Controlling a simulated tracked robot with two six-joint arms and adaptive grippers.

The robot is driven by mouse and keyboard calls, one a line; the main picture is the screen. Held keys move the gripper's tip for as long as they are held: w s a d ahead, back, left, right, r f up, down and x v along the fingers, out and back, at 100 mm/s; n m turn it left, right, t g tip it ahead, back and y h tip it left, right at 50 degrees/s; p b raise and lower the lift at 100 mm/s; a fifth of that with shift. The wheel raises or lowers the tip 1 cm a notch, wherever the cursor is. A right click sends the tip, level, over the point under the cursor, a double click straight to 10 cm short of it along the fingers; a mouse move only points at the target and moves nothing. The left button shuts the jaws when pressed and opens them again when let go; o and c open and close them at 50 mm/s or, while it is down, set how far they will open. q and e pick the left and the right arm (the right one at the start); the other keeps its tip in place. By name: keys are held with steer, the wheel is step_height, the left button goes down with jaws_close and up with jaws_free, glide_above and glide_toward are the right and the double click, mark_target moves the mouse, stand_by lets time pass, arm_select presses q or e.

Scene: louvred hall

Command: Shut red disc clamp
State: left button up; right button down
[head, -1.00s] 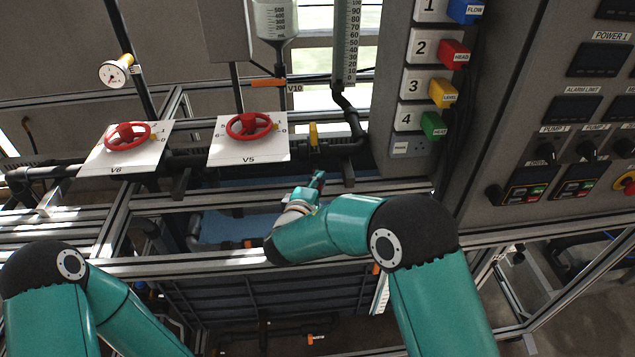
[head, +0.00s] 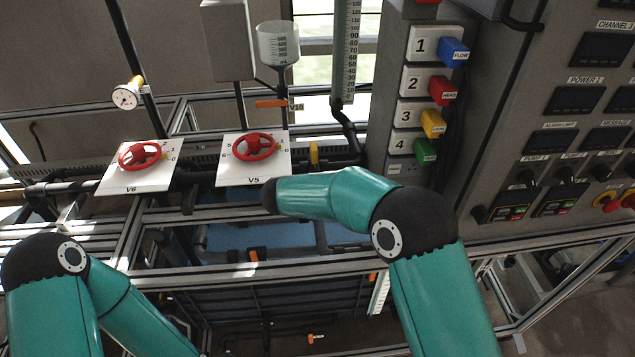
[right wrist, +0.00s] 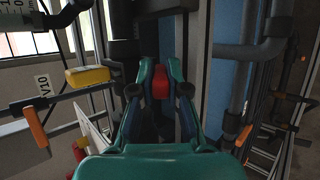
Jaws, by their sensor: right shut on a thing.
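In the right wrist view my right gripper (right wrist: 161,72) has its green fingers closed on a small red piece (right wrist: 160,84), which looks like part of the red disc clamp. The piece sits between the fingertips, close to a dark upright and a grey metal profile. The rest of the clamp is hidden, so I cannot tell how far shut it is. In the head view my right forearm reaches in below the V5 plate, and its gripper is hidden. My left arm is at the lower left; its gripper is out of view.
Red handwheels V6 (head: 143,154) and V5 (head: 255,147) stand on white plates behind the frame rail. A yellow lever (head: 314,153) and the orange V10 lever (head: 271,103) are nearby. A numbered box with coloured tags (head: 422,80) and a control panel (head: 560,160) are at right.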

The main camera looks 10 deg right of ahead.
steer(key=shift+d, duration=0.1)
stand_by(0.4)
steer(key=c, duration=1.4)
jaws_free()
steer(key=shift+c, duration=0.2)
steer(key=shift+r, duration=0.1)
steer(key=v, duration=1.1)
steer(key=shift+s+r, duration=0.15)
steer(key=shift+r, duration=0.1)
